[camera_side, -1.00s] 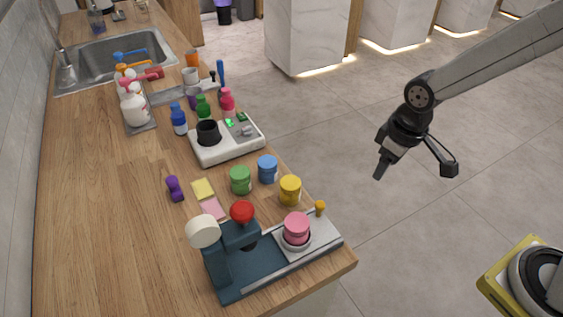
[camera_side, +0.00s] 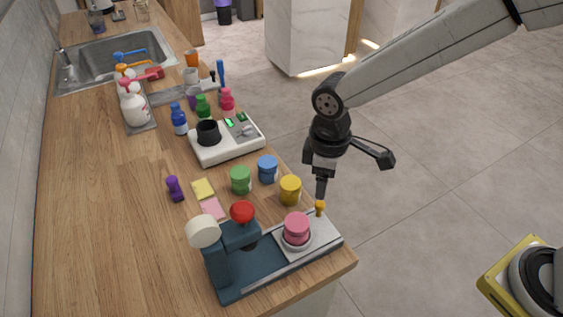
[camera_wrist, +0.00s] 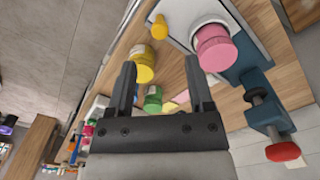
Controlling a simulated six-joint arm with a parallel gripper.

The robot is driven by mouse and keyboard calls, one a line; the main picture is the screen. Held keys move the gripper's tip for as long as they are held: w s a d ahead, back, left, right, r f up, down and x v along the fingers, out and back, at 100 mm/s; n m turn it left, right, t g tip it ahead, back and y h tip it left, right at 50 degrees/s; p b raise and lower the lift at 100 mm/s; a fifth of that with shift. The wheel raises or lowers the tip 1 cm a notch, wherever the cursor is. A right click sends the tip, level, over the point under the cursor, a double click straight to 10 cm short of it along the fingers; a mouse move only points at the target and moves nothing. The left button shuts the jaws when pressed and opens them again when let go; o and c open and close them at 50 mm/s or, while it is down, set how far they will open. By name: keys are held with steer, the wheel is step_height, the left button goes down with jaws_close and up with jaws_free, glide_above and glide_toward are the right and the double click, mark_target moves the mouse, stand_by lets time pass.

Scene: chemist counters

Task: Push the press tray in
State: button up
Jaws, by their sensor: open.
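The dark teal press (camera_side: 224,262) stands at the front end of the wooden counter, with a red knob and a cream round part on top. Its grey tray (camera_side: 321,234) is slid out to the right and bears a pink container (camera_side: 296,228). A small orange knob (camera_side: 320,208) stands at the tray's outer end. My gripper (camera_side: 321,192) points down just above or beside this knob; contact cannot be told. In the wrist view my gripper (camera_wrist: 160,78) is open with nothing held, and the orange knob (camera_wrist: 159,27) shows beyond the fingertips.
A yellow jar (camera_side: 290,190), a blue jar (camera_side: 267,169) and a green jar (camera_side: 240,180) stand close behind the tray. A white scale-like device (camera_side: 228,147) is farther back. Open floor lies right of the counter edge.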

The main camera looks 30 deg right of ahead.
mark_target(320, 203)
steer(key=shift+f, duration=3.35)
jaws_close()
